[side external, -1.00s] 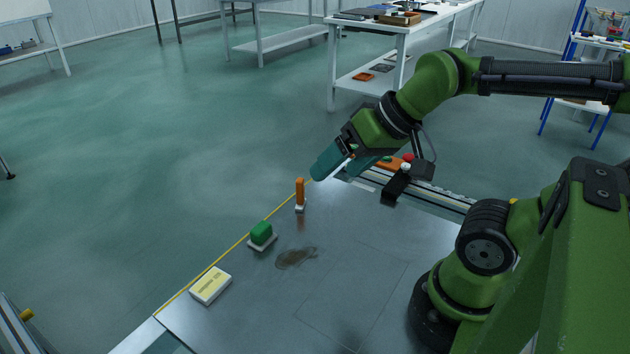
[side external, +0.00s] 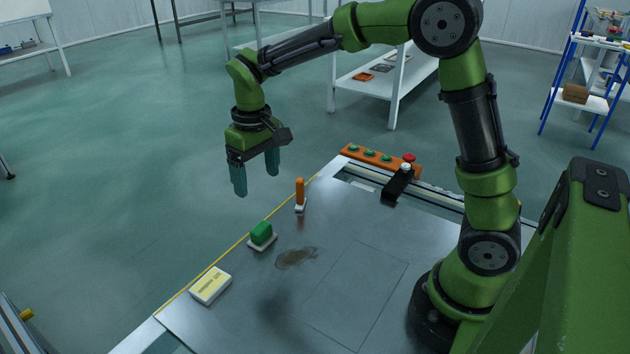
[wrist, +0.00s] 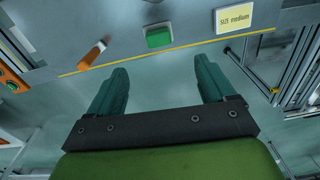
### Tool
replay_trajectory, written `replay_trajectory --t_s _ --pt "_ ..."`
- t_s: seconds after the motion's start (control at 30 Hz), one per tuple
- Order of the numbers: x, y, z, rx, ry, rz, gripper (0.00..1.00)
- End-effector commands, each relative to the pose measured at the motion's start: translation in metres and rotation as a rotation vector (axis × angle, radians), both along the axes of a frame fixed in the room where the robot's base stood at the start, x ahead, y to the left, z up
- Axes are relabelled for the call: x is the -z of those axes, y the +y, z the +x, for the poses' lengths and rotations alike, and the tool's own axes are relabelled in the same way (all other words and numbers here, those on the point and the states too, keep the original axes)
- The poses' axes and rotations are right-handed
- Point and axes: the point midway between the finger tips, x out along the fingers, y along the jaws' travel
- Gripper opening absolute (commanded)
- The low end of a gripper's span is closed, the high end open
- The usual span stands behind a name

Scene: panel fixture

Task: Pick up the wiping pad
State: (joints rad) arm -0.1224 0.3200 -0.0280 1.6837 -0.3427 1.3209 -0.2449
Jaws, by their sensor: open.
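A green block on a flat pale base, which looks like the wiping pad (side external: 261,233), sits on the grey panel near its yellow-lined edge. It also shows in the wrist view (wrist: 158,37), at top centre beyond my fingertips. My gripper (side external: 255,182) is open and empty, fingers pointing down. It hangs in the air above and clear of the pad. In the wrist view my two teal fingers (wrist: 162,68) are spread apart with only floor between them.
An orange-handled tool (side external: 300,193) stands upright on one side of the pad. A box marked "SIZE medium" (side external: 210,286) lies on the other. A brown stain (side external: 296,258) marks the panel beside the pad. An orange button strip (side external: 375,157) and rail line the back.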

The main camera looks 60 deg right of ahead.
Motion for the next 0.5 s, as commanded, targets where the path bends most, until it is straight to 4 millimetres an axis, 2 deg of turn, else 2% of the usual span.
replay_trajectory --t_s 0.07,0.17,0.27,0.5 --pt "-0.004 -0.001 0.01 -0.021 0.006 -0.014 0.83" --pt "-0.009 -0.003 0.01 -0.04 0.013 -0.021 0.83" --pt "0.005 -0.003 0.008 -0.048 0.022 -0.021 0.83" --pt "0.057 -0.003 0.007 -0.047 0.023 -0.02 0.83"
